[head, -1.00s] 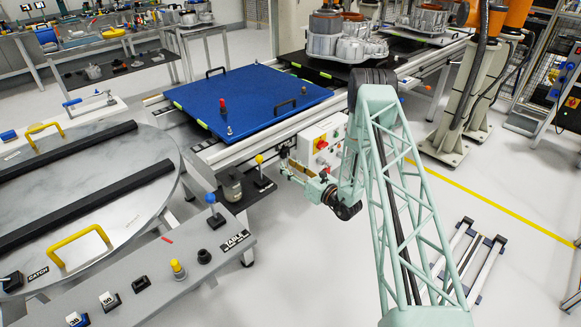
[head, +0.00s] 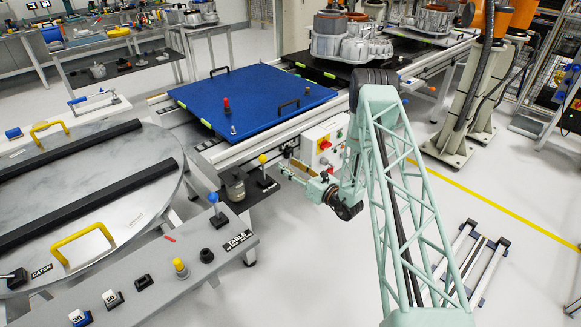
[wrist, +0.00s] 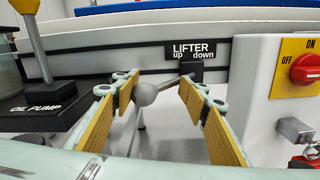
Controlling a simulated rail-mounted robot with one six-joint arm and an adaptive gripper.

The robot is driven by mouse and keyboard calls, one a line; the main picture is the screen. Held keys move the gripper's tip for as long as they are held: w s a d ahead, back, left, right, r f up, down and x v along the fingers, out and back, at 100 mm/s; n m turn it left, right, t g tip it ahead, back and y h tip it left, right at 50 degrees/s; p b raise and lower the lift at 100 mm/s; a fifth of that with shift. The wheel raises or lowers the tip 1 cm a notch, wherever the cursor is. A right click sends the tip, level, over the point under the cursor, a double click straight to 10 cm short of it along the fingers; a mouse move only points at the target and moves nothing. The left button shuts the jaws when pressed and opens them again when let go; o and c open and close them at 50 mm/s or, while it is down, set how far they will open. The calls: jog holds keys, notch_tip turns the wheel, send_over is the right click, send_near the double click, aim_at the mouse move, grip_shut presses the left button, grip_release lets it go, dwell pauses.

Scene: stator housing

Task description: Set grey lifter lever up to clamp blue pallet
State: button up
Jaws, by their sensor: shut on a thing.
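The grey lifter lever (wrist: 146,92) has a round ball end and a thin rod. It sits between the yellow-padded fingers of my gripper (wrist: 158,84), with its ball against the left finger and its rod slanting up to the right. The fingers stand apart, with the lever held between them. The label above reads LIFTER, up on the left and down on the right. The blue pallet (head: 252,100) lies flat on the conveyor. In the head view my gripper (head: 295,171) is at the conveyor's front side, and the lever is too small to make out there.
A yellow-knobbed oil pump lever (head: 264,170) stands close left of my gripper. A switch box (head: 324,143) with a red knob is close on the right. A round table (head: 80,200) stands at the left. Floor at the right is mostly clear.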

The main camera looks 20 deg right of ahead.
jog(key=shift+a+r, duration=0.2)
jog(key=shift+a, duration=0.05)
jog(key=shift+s+d+f, duration=0.1)
jog(key=shift+s+f, duration=0.05)
jog(key=shift+s, duration=0.35)
jog(key=shift+d+v, duration=0.2)
jog(key=shift+v, duration=2.6)
jog(key=shift+d+v, duration=0.15)
jog(key=shift+v, duration=2.6)
jog(key=shift+w, duration=0.1)
